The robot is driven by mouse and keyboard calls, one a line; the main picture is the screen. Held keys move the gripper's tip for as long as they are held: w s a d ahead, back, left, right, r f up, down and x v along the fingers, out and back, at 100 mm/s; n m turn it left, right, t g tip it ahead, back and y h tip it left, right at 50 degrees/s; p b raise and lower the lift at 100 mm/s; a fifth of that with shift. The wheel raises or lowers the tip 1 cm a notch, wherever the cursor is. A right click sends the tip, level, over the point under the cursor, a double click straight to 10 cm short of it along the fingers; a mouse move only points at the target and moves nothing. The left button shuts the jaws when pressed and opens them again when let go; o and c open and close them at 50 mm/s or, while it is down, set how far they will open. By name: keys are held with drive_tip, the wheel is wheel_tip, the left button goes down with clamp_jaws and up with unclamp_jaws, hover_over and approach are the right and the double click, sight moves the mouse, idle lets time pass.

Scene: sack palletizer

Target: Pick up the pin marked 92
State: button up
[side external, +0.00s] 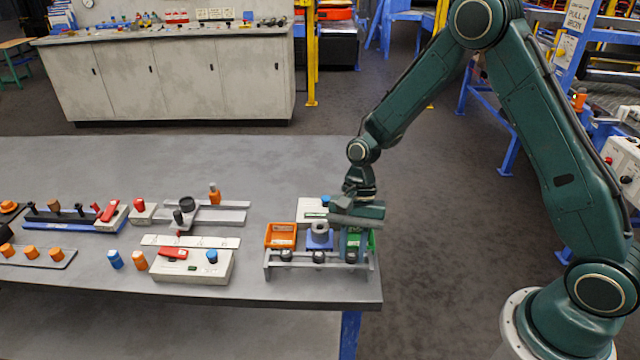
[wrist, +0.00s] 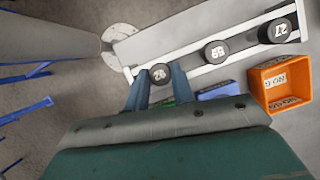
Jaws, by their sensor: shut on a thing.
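A grey rack (side external: 300,264) at the table's right front corner holds three black pins in a row. In the wrist view, the end pin (wrist: 160,73) carries white digits that I take as 92, seen turned over. It sits between my gripper's (wrist: 160,82) two blue-green fingers, which are shut on it. The pin still appears to be at its rack place. The middle pin (wrist: 217,52) and the far pin (wrist: 279,31), marked 27, stand apart from my fingers. In the side view my gripper (side external: 352,252) points down at the rack's right end.
A white box (side external: 192,268) with a blue knob is to the left. The table's right edge is close to my gripper.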

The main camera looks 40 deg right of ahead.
sight(352, 252)
drive_tip(key=shift+r, duration=0.15)
wheel_tip(352, 252, up, 20)
idle(0.8)
idle(0.5)
